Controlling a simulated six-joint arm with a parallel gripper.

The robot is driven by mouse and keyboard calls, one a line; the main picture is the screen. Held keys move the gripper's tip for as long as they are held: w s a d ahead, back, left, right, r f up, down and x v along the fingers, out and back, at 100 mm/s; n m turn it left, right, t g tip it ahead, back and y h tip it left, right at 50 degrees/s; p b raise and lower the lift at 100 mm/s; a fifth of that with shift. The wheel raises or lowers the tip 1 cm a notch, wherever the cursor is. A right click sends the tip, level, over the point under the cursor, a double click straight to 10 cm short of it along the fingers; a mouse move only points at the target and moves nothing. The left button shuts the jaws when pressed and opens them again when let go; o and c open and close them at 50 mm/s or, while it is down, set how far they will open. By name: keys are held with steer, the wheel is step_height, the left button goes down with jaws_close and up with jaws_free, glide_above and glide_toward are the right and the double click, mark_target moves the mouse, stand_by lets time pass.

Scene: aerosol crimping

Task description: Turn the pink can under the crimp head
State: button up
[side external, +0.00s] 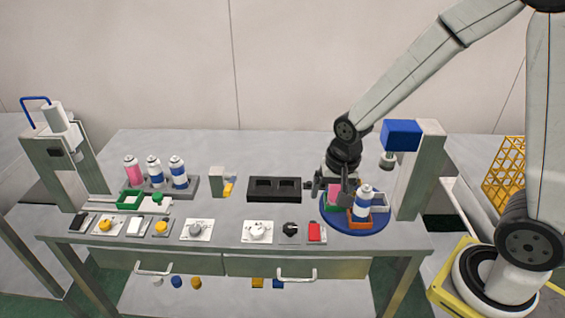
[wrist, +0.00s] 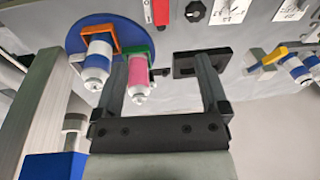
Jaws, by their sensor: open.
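A blue turntable (side external: 352,230) stands at the right of the bench and also shows in the wrist view (wrist: 78,36). In the wrist view a pink can (wrist: 138,78) with a white top sits in a green holder (wrist: 142,50) on it. A blue-and-white can (side external: 361,206) stands in an orange holder (side external: 379,210) beside it. My gripper (wrist: 162,62) is open, with the pink can in the gap, closer to the left finger. The crimp head (side external: 387,160) hangs under a blue block (side external: 402,135).
A grey rack (side external: 196,187) holds another pink can (side external: 133,172) and two blue-and-white cans. Dials and switches line the front edge. A grey column (side external: 420,170) stands right of the turntable.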

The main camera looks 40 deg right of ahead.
steer(key=w+a+f+m, duration=0.25)
steer(key=w+m, duration=0.25)
steer(key=m, duration=0.3)
steer(key=m+g, duration=0.2)
steer(key=m, duration=0.5)
glide_toward(289, 227)
steer(key=shift+s+d, duration=0.15)
steer(key=shift+s, duration=0.25)
steer(key=shift+w+a+f+m, duration=0.2)
steer(key=shift+w+f+m, duration=0.25)
steer(key=shift+m, duration=0.45)
steer(key=shift+s+f, duration=0.1)
steer(key=shift+f, duration=0.1)
steer(key=shift+f, duration=3.75)
jaws_close()
